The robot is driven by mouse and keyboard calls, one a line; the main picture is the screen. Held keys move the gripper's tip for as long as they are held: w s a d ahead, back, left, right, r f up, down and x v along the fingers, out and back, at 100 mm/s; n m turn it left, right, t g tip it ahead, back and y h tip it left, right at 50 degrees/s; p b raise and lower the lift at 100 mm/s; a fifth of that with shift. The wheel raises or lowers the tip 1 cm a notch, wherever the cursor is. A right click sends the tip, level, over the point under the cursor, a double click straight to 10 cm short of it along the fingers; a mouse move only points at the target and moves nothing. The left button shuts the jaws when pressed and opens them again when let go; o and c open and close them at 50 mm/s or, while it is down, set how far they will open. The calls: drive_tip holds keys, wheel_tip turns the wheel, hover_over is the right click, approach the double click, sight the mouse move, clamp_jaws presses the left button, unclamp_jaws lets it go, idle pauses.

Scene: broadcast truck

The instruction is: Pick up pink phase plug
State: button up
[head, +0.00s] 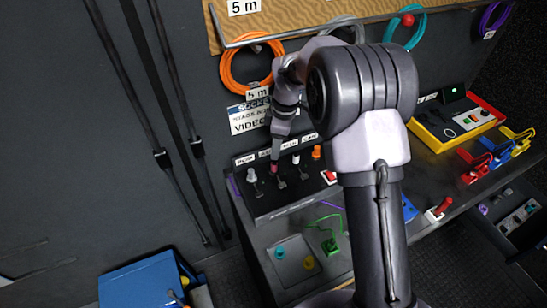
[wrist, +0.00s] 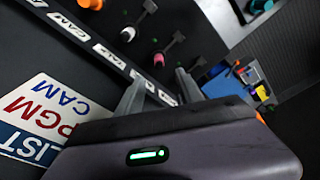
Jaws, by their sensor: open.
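The pink phase plug (head: 274,168) stands in a row of plugs on a dark sloped panel, just below my gripper (head: 275,155) in the head view. In the wrist view the pink plug (wrist: 158,60) shows beyond my gripper (wrist: 158,86), between the lines of its two fingers. The fingers are spread apart with nothing between them. The plug's lower part and seat are hard to make out.
A white plug (head: 296,158) and an orange plug (head: 316,152) stand to the right in the row, a grey plug (head: 251,175) to the left. A labelled strip (wrist: 95,50) runs behind them. Coiled orange cable (head: 228,75) hangs on the wall.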

sight(274, 164)
drive_tip(key=f+b, duration=0.1)
drive_tip(key=f, duration=0.2)
drive_tip(key=f+b, duration=0.1)
drive_tip(key=f, duration=0.2)
drive_tip(key=f+b, duration=0.1)
drive_tip(key=f, duration=0.3)
drive_tip(key=shift+w+a, duration=0.2)
drive_tip(key=shift+a, duration=0.2)
drive_tip(key=shift+r, duration=0.25)
drive_tip(key=shift+c, duration=0.2)
clamp_jaws()
